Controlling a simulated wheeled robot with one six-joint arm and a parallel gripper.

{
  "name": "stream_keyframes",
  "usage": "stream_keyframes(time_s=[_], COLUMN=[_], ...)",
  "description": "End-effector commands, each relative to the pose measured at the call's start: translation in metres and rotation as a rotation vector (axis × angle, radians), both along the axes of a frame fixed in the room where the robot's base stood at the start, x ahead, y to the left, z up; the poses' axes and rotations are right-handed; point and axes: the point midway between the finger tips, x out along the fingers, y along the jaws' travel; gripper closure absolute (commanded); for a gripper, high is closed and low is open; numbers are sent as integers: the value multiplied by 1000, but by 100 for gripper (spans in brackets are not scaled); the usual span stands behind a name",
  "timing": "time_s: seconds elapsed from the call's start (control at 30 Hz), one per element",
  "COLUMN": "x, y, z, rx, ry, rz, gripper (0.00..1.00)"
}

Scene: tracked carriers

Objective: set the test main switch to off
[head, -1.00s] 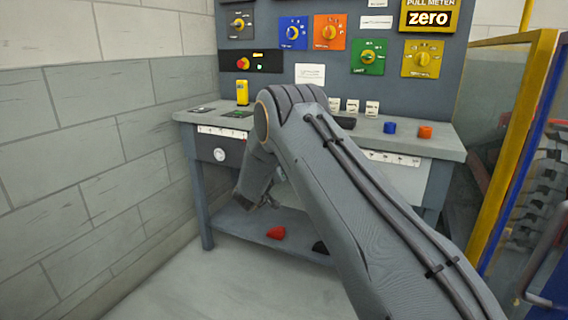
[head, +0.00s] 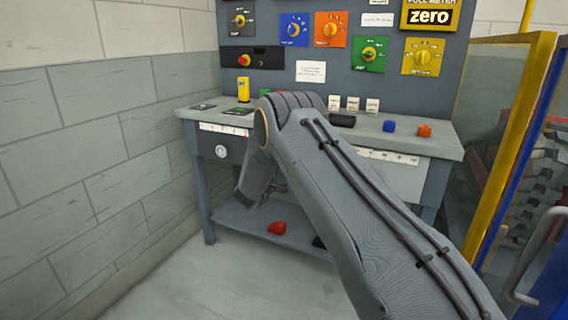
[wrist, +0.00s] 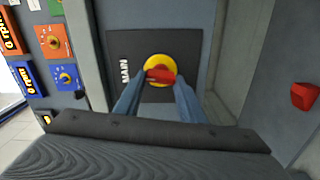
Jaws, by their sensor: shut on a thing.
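The main switch (wrist: 160,73) has a red handle on a yellow disc, on a dark plate marked MAIN. In the wrist view the handle lies nearly level across the disc, slightly tilted. My gripper (wrist: 158,84) has one finger on each side of the switch and is shut on the red handle. In the head view my arm bends down below the bench top (head: 300,124). My fingers and the main switch are hidden there.
An upright panel (head: 390,85) with coloured knob plates stands behind the bench. A red piece (head: 277,228) lies on the lower shelf (head: 240,220); it also shows in the wrist view (wrist: 304,96). A yellow-framed screen (head: 520,130) stands right, a block wall (head: 110,150) left.

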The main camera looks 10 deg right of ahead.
Motion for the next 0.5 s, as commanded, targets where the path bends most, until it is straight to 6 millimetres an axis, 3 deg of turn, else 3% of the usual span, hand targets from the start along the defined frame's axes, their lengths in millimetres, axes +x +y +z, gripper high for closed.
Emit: stream_keyframes(time_s=[0.5], x=[0], y=[0], z=[-1], rx=[-127], ry=[92], rz=[-1], gripper=[86])
